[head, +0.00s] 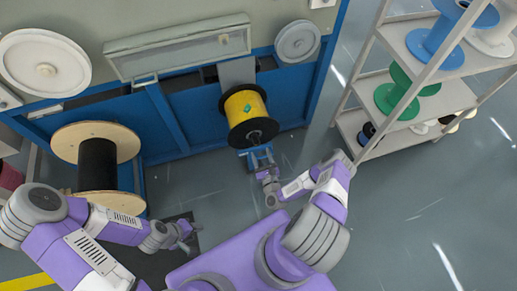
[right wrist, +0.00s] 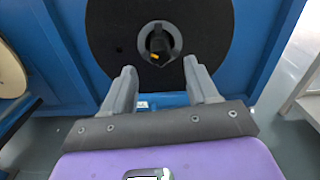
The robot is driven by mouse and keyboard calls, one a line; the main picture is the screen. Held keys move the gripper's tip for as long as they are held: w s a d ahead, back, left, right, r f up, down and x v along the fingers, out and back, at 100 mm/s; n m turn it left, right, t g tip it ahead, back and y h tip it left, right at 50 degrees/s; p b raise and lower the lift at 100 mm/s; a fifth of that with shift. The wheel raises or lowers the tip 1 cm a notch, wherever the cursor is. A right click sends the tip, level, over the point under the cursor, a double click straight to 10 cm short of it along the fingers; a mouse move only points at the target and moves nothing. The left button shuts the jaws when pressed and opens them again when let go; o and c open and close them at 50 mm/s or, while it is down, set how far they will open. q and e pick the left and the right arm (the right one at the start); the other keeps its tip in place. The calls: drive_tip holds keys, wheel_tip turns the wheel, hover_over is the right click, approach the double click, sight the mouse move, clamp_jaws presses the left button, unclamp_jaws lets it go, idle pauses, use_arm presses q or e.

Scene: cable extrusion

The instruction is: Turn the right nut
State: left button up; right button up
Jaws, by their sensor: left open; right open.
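The right nut (head: 255,137) sits at the centre of the black flange of the yellow cable spool (head: 246,103) on the machine. In the right wrist view the nut (right wrist: 159,43) is a dark knob with a small orange mark, in the middle of the black flange (right wrist: 112,30). My right gripper (head: 262,160) is open and empty in front of the spool, just below the nut in the head view. Its two fingers (right wrist: 160,75) stand apart in the right wrist view, with the nut between and beyond them. My left gripper (head: 187,232) is open, low at the left.
A large spool with tan flanges and black cable (head: 98,165) stands at the left. The blue machine frame (head: 187,125) backs the yellow spool. A shelf rack (head: 440,98) with blue, green and white spools stands at the right. The grey floor (head: 400,220) at the right is clear.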

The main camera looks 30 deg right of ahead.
sight(257, 145)
drive_tip(key=shift+b+x, duration=0.4)
drive_tip(key=shift+x, duration=1.75)
drive_tip(key=c, duration=1)
drive_tip(key=shift+c, duration=0.2)
drive_tip(key=shift+n, duration=0.4)
